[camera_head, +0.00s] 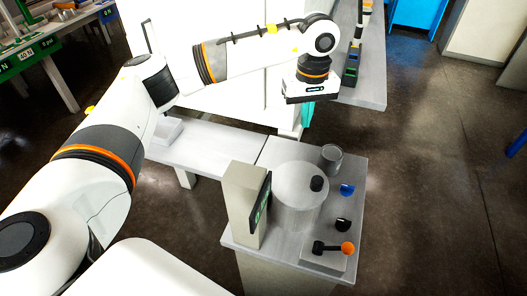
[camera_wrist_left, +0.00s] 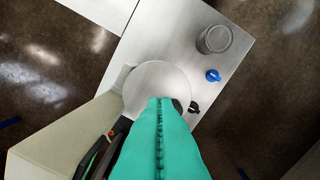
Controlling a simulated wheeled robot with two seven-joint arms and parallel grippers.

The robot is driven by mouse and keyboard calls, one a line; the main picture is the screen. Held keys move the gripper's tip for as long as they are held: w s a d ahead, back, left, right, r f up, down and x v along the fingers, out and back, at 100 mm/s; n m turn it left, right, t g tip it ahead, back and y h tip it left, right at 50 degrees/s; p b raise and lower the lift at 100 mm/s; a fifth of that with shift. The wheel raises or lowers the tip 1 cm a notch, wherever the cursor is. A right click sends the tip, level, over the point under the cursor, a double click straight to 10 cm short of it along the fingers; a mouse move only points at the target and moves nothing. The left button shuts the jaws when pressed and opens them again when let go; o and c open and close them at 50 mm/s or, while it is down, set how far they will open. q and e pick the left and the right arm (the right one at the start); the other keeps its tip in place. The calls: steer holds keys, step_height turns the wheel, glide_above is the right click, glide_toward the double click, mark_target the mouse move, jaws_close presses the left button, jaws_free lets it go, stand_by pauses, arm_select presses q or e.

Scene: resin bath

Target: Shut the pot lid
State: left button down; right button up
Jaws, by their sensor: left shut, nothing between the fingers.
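The pot (camera_head: 292,215) is a grey metal cylinder on a steel bench. Its round grey lid (camera_head: 295,178) lies over the top, with a black knob (camera_head: 316,183) near the right edge. In the left wrist view the lid (camera_wrist_left: 150,82) is a pale disc, partly covered by my fingers. No gap under the lid shows clearly, so I cannot tell whether it is fully seated. My left gripper (camera_head: 305,115) has teal fingers and is shut and empty, above and beyond the pot. Its fingers (camera_wrist_left: 160,102) fill the lower middle of the left wrist view. My right gripper is not seen.
A metal cup (camera_head: 331,160) stands behind the pot. A blue knob (camera_head: 347,189), a black knob (camera_head: 342,225) and an orange-ended lever (camera_head: 347,248) lie along the right side. A beige post with a dark display (camera_head: 246,200) stands left of the pot. Floor on the right is clear.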

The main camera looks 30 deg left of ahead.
arm_select(q)
step_height(320, 180, up, 4)
steer(key=shift+p, duration=1)
steer(key=shift+f, duration=0.1)
